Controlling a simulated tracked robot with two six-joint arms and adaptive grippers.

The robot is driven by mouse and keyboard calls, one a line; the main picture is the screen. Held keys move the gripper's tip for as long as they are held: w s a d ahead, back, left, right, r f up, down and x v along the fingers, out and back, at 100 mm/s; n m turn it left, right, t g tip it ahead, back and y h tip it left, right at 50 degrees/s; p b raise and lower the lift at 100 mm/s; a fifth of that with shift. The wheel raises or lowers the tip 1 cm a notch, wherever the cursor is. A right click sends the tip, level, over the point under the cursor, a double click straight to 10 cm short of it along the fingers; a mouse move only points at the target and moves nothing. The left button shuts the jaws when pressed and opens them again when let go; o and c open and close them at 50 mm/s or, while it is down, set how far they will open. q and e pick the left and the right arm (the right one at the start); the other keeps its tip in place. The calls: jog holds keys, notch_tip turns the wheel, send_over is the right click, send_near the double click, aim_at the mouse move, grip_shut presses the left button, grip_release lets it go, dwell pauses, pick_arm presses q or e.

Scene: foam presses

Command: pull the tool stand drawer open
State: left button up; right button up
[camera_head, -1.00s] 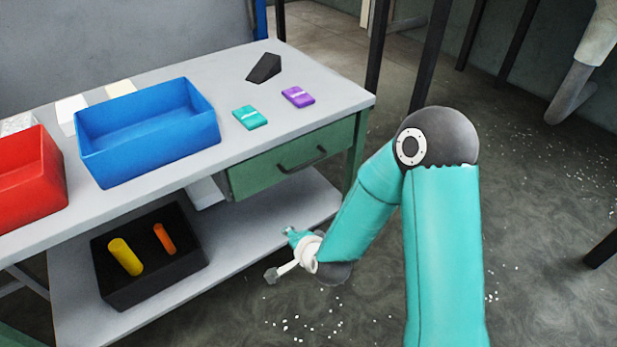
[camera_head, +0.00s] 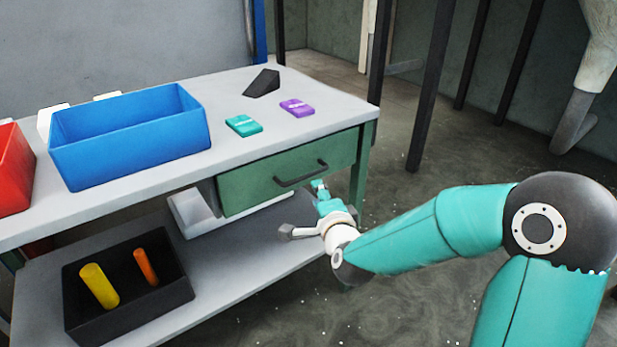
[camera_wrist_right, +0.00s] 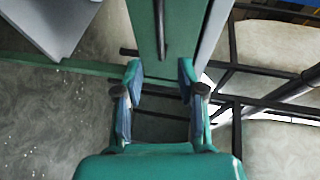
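My left gripper is not in view.
On the grey table (camera_head: 330,110) stand a blue bin (camera_head: 130,150), a red bin (camera_head: 12,175), a teal packet (camera_head: 243,125), a purple packet (camera_head: 297,108) and a black wedge (camera_head: 262,83). A black tray (camera_head: 130,310) is on the lower shelf. The floor to the right is clear.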

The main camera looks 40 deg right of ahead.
aim_at(309, 177)
jog(key=x, duration=1.1)
jog(key=shift+w+d+f, duration=0.15)
jog(key=shift+w, duration=0.15)
grip_shut()
